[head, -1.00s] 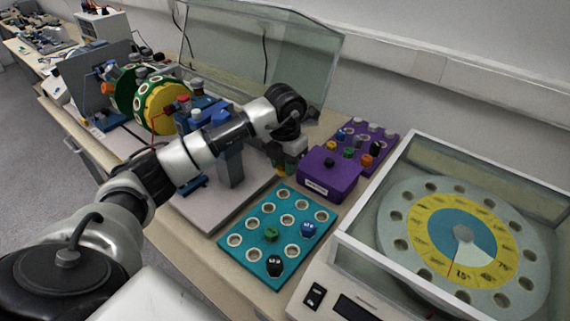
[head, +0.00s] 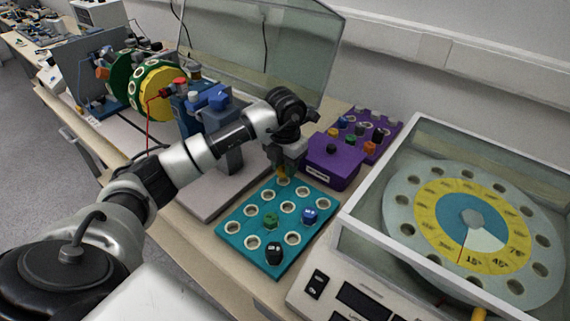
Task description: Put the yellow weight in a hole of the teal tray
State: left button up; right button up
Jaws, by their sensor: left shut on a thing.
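The teal tray (head: 229,241) lies on the bench with rows of white-rimmed holes. It holds a green weight (head: 270,219), a blue weight (head: 309,215) and a black weight (head: 274,253); several other holes are empty. My left gripper (head: 283,169) points down at the tray's far corner, shut on the yellow weight (head: 282,173). Only a small part of that weight shows below the fingers, over or at the far-corner hole. I cannot tell whether it is in the hole. My right gripper is not in view.
A purple box (head: 334,164) and a purple rack (head: 387,143) of coloured weights stand just behind and right of the gripper. A clear-walled case (head: 385,239) with a numbered disc stands right of the tray. A grey plate (head: 205,205) with a motor rig lies left.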

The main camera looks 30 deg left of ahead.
pick_arm(q)
jog(key=shift+f, duration=0.2)
dwell(0.3)
jog(key=shift+f+b, duration=0.75)
jog(key=shift+f, duration=0.25)
dwell(0.5)
jog(key=o, duration=1)
jog(key=shift+c, duration=0.2)
jog(key=shift+r, duration=0.1)
notch_tip(320, 180, up, 11)
jog(key=shift+f, duration=0.15)
